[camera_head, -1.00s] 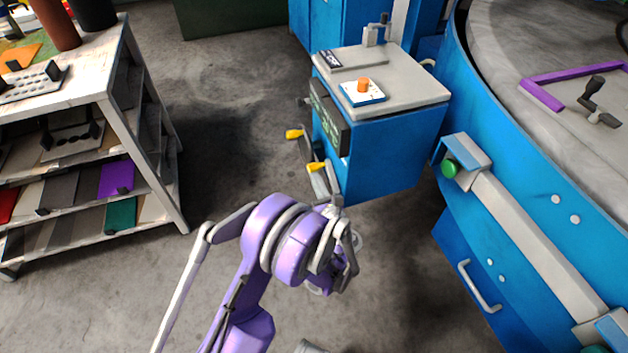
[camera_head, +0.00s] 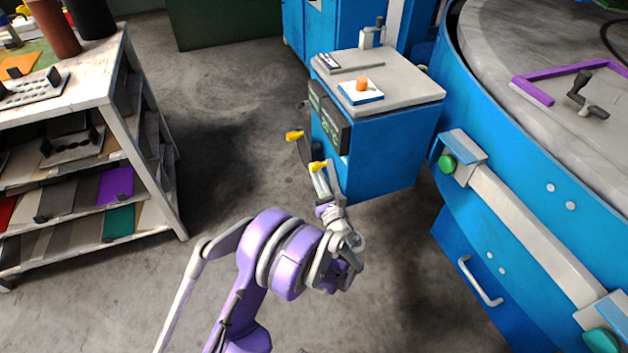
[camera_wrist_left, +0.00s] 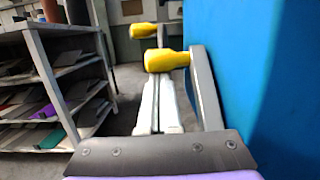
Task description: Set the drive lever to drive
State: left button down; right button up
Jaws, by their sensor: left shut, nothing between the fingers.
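Two levers with yellow knobs stick out from the side of a blue cabinet (camera_head: 380,155). The farther knob (camera_head: 294,135) and the nearer knob (camera_head: 318,166) show in the head view. I cannot tell which is the drive lever. My left gripper (camera_head: 318,180) is shut and empty, its fingertips close to the nearer knob. In the left wrist view, the nearer knob (camera_wrist_left: 167,60) covers the far end of the shut fingers (camera_wrist_left: 156,95), and its grey lever arm (camera_wrist_left: 205,85) stands to their right. I cannot tell whether they touch. My right gripper is out of view.
The cabinet top carries a white box with an orange knob (camera_head: 362,84). A shelf rack (camera_head: 130,110) stands at the left. A large round blue machine (camera_head: 530,170) with a green button (camera_head: 447,163) fills the right. Open concrete floor (camera_head: 225,100) lies between rack and cabinet.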

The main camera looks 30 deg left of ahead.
pick_arm(q)
jog(key=shift+s+d+r, duration=0.45)
jog(key=shift+d+r, duration=0.15)
jog(key=shift+r, duration=0.15)
dwell(1.2)
jog(key=v, duration=1.1)
jog(key=shift+p, duration=0.3)
jog(key=shift+w, duration=0.15)
